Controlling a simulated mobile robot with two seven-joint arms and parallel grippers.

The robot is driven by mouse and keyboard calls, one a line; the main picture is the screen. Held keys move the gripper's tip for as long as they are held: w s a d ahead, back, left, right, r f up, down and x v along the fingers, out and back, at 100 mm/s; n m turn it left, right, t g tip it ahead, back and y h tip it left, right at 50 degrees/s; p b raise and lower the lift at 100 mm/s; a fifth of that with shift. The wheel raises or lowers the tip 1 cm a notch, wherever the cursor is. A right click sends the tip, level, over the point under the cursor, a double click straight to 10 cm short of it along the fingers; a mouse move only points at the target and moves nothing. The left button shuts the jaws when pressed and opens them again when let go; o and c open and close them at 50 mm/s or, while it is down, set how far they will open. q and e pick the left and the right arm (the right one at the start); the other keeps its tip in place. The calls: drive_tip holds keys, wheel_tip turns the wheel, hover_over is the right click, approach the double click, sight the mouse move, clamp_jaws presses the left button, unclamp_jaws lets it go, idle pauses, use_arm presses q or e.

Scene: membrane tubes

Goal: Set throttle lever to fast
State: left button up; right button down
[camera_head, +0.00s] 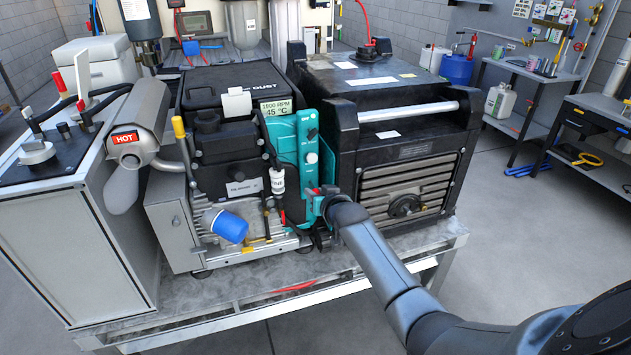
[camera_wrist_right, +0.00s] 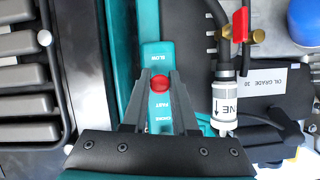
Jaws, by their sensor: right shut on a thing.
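The throttle lever's red knob (camera_wrist_right: 160,83) stands on a teal control strip (camera_wrist_right: 153,48) in the right wrist view. The strip has a SLOW label on the upper side of the knob, then FAST and what looks like CHOKE on the lower side. The knob sits between SLOW and FAST, close to the FAST label. My right gripper (camera_wrist_right: 161,78) is shut on the knob, one dark finger on each side. In the head view my right gripper (camera_head: 318,200) is at the lower front of the teal panel (camera_head: 285,135), hiding the knob. My left gripper is out of view.
A clear inline filter (camera_wrist_right: 225,100) and a red-handled valve (camera_wrist_right: 240,25) lie close to the right gripper. The engine has a blue filter (camera_head: 230,226) and a hot muffler (camera_head: 140,115). A black generator housing (camera_head: 400,150) stands right of the panel.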

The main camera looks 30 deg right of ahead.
sight(313, 187)
wheel_tip(313, 187, up, 2)
drive_tip(key=g+p, duration=0.3)
drive_tip(key=p, duration=0.3)
drive_tip(key=shift+r+g+y, duration=0.1)
drive_tip(key=shift+g+y, duration=0.2)
drive_tip(key=shift+y, duration=0.1)
drive_tip(key=shift+w+r+g+p, duration=0.15)
drive_tip(key=shift+g+p, duration=0.4)
drive_tip(key=shift+g, duration=0.05)
drive_tip(key=shift+w+d+r+g+y, duration=0.1)
drive_tip(key=shift+r+g+y, duration=0.15)
drive_tip(key=shift+g, duration=0.85)
drive_tip(key=c, duration=0.7)
unclamp_jaws()
drive_tip(key=shift+r, duration=0.15)
